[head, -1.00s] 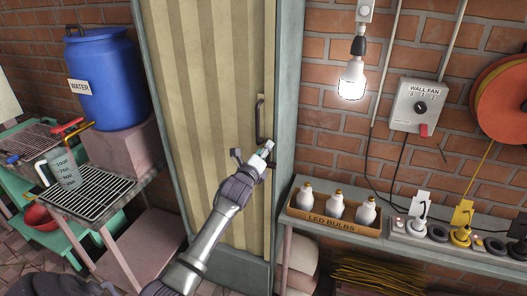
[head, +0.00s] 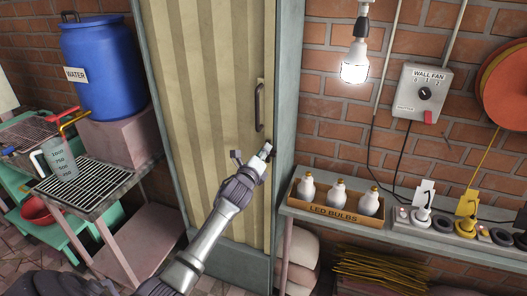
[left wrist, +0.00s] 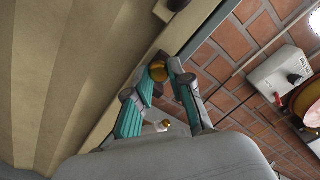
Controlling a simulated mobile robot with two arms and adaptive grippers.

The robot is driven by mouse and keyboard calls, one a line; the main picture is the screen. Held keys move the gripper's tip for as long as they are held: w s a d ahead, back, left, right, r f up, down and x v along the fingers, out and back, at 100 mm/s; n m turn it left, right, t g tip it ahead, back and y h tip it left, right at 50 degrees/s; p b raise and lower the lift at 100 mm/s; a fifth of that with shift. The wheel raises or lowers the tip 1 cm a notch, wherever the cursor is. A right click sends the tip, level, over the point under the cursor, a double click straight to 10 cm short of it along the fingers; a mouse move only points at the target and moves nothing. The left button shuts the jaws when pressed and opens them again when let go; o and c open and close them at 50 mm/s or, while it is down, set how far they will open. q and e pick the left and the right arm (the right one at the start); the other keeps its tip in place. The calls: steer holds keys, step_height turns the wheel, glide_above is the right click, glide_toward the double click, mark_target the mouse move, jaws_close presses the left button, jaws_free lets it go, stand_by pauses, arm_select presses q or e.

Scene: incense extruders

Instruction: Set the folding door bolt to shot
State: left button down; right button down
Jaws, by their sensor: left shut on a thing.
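The folding door (head: 205,90) is beige with vertical pleats and stands closed against its grey-green frame. My left gripper (head: 266,149) is at the door's right edge, below the dark pull handle (head: 259,107). In the left wrist view my left gripper (left wrist: 155,84) has its teal-padded fingers around the round brass knob (left wrist: 158,71) of the door bolt, and is shut on it. The gripper hides most of the bolt in the head view. My right gripper is not in view.
On the right, a shelf holds a box of LED bulbs (head: 335,213) and a power strip (head: 445,232). A wall fan switch box (head: 420,91) and a lit bulb (head: 355,67) are above. On the left stand a blue water barrel (head: 102,70) and a grill rack (head: 85,185).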

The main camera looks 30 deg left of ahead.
arm_select(q)
steer(key=shift+f, duration=0.3)
steer(key=c, duration=1.4)
jaws_free()
steer(key=o, duration=0.4)
steer(key=v, duration=1.2)
steer(key=shift+r, duration=0.1)
